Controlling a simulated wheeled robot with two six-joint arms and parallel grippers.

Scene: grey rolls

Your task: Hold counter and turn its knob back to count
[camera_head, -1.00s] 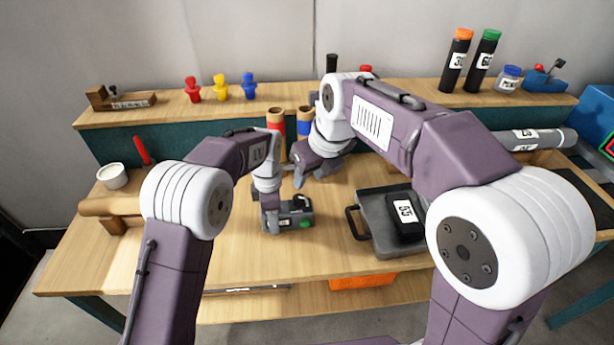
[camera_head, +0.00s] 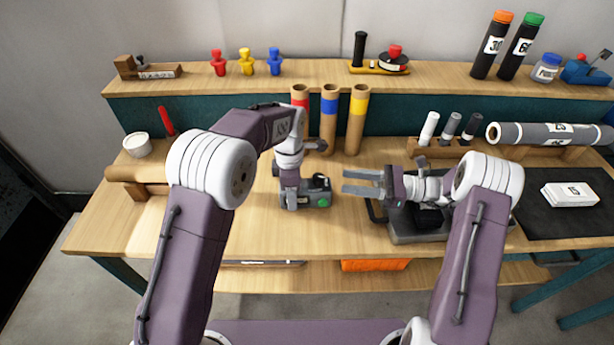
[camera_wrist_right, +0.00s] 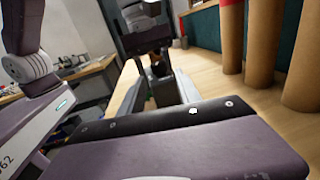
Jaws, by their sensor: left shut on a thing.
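The counter (camera_head: 318,194), a small dark grey box with a green round part on its front and a black part on top, stands on the bench in the head view. My left gripper (camera_head: 291,199) comes down at its left end and is shut on it; its fingertips are partly hidden. My right gripper (camera_head: 362,182) is open and empty to the right of the counter. Its two fingers point left at the counter, with a small gap between. In the right wrist view, a dark shape beyond the jaws (camera_wrist_right: 160,92) is too unclear to name surely.
A grey tray (camera_head: 405,236) with a black item lies under my right gripper. Cardboard tubes with red, blue (camera_head: 329,125) and yellow bands stand behind the counter. A marker rack (camera_head: 440,149) and a long grey roll (camera_head: 550,134) are at right. Bare bench lies in front of the counter.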

